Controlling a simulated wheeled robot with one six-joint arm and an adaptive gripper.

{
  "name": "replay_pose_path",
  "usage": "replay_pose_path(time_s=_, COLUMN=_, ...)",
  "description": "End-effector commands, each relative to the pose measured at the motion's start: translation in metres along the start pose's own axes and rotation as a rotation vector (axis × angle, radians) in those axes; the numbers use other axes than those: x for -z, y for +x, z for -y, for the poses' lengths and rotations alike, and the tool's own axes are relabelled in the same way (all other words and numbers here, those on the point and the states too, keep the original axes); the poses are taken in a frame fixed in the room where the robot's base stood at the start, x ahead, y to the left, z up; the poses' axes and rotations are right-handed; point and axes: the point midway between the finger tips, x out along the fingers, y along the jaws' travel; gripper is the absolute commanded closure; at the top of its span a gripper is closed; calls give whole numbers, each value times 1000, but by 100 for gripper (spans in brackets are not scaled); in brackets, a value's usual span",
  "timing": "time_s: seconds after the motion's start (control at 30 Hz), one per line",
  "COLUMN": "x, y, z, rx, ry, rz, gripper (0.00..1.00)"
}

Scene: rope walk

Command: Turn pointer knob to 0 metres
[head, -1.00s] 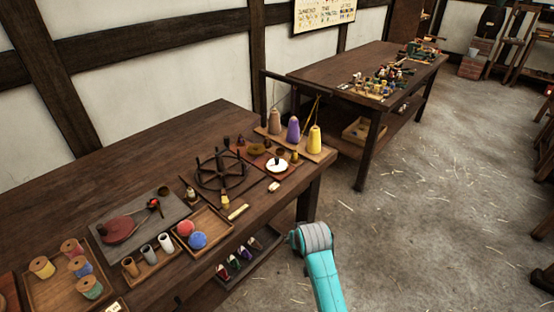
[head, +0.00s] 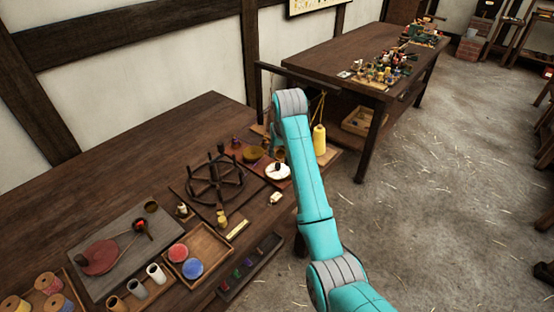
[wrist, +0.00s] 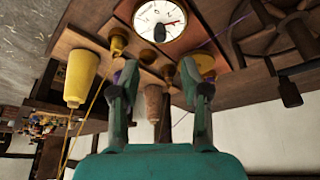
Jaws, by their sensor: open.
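The round white dial (head: 278,172) lies on a reddish-brown board near the right end of the near table. In the wrist view the dial (wrist: 148,22) is at the top centre, with its black pointer knob (wrist: 160,33) near the middle and a red mark toward one side. The scale's figures are too small to read. My gripper (wrist: 158,68) is open, its two green fingers spread below the dial in that picture. It appears apart from the knob, with nothing between the fingertips touching them.
A yellow cone (head: 320,140) stands right of my arm; a tan cone (wrist: 153,103) shows beyond the fingers. A dark spoked wheel (head: 215,182) is left of the dial. Floor at right is clear.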

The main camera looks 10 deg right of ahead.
Motion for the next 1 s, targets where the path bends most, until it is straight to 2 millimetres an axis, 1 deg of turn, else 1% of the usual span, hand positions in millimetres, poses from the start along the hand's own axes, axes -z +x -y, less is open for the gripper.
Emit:
replay_pose_path(time_s=0.03, x=-1, y=9, z=0, rx=0, ry=0, rz=3, gripper=54)
replay_pose_path(time_s=0.3, x=-1, y=57, z=0, rx=0, ry=0, rz=2, gripper=54)
replay_pose_path(time_s=0.5, x=0, y=82, z=0, rx=0, ry=0, rz=0, gripper=54)
replay_pose_path(time_s=0.7, x=0, y=92, z=0, rx=0, ry=0, rz=-2, gripper=54)
replay_pose_path(time_s=0.97, x=0, y=93, z=0, rx=0, ry=0, rz=-2, gripper=54)
replay_pose_path(time_s=1.0, x=0, y=93, z=0, rx=0, ry=0, rz=-2, gripper=64)
